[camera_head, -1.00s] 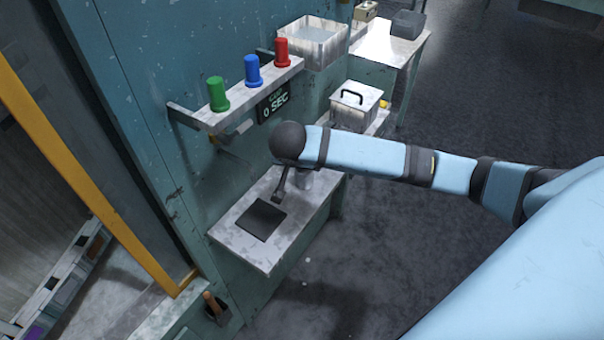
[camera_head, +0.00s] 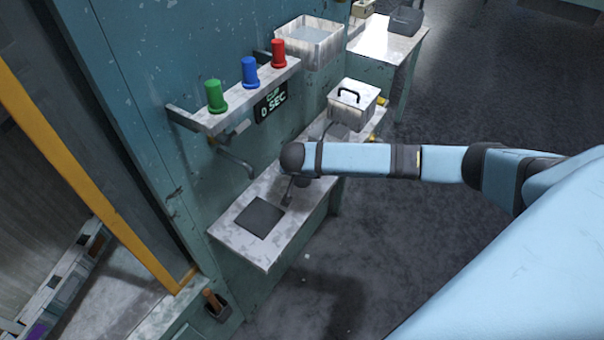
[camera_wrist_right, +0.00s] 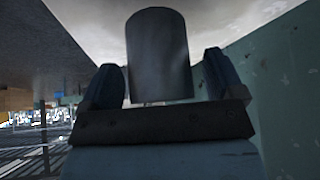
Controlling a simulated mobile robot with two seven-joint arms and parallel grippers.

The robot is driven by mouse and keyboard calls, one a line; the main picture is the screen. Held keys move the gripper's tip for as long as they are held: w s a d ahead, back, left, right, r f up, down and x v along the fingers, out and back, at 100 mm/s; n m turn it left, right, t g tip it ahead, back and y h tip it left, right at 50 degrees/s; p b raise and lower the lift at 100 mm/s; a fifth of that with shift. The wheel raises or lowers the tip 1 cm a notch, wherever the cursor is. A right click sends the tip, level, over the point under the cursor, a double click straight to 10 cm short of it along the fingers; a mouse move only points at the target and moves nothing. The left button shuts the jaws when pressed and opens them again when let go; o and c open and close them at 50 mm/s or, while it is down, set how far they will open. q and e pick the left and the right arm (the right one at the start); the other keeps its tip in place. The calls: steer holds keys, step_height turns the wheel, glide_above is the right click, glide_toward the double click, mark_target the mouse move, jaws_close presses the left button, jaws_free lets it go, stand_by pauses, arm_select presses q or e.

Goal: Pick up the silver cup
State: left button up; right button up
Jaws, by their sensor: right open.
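The silver cup (camera_wrist_right: 158,55) is a plain grey cylinder, upright in the right wrist view. It stands between the two dark fingers of my right gripper (camera_wrist_right: 160,80), with a gap on each side, so the gripper is open around it and not closed on it. In the head view my right gripper (camera_head: 287,198) hangs low over the pale bench (camera_head: 300,222), beside a dark square plate (camera_head: 259,218). There the cup is mostly or fully hidden by my arm. My left gripper is not in view.
Above the bench a shelf (camera_head: 236,105) carries green, blue and red cylinders, with a timer display (camera_head: 271,103) reading 0 SEC. A thin pipe (camera_head: 236,163) sticks out of the wall. A lidded metal box (camera_head: 352,100) stands behind my arm.

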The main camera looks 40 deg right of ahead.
steer(key=c, duration=1)
